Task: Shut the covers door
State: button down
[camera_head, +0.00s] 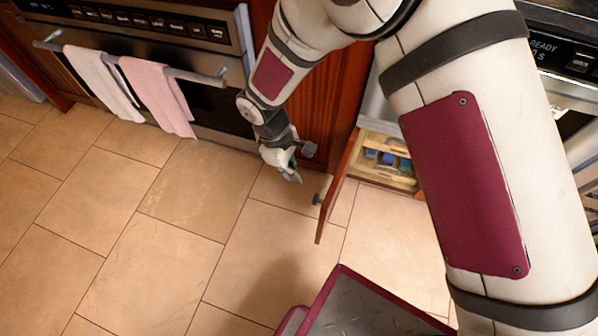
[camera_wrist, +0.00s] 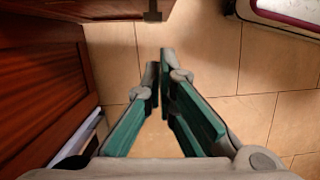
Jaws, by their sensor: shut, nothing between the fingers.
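The covers door (camera_head: 337,190) is a narrow reddish-brown wooden cabinet door that stands open, jutting out from the cabinet front. Its dark knob (camera_head: 317,199) faces left, on the door's outer face. The open interior with wooden shelves (camera_head: 376,173) lies to the right of the door. My gripper (camera_head: 292,174) is low, just left of the door on the knob side, apart from it. In the wrist view the door (camera_wrist: 85,8) and its knob (camera_wrist: 153,14) are at the top, beyond the closed fingertips (camera_wrist: 160,60). Nothing is between the fingers.
A cabinet panel (camera_wrist: 35,85) stands close on the left in the wrist view. An oven (camera_head: 140,50) with a white towel (camera_head: 103,83) and a pink towel (camera_head: 157,92) on its handle is at upper left. Tiled floor (camera_head: 150,240) is open. Small coloured items (camera_head: 387,158) sit inside the cabinet.

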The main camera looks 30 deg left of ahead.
aim_at(316, 201)
jog(key=shift+w+d+f+b, duration=0.15)
jog(key=shift+d+f+b, duration=0.3)
jog(key=shift+d+f, duration=0.6)
jog(key=shift+w+d+f+b, duration=0.15)
jog(key=shift+d+f+b, duration=0.25)
jog(key=shift+d+f, duration=0.6)
jog(key=shift+w+d+f+b, duration=0.15)
jog(key=shift+d+f+b, duration=0.45)
jog(key=shift+f, duration=0.75)
jog(key=shift+d, duration=0.15)
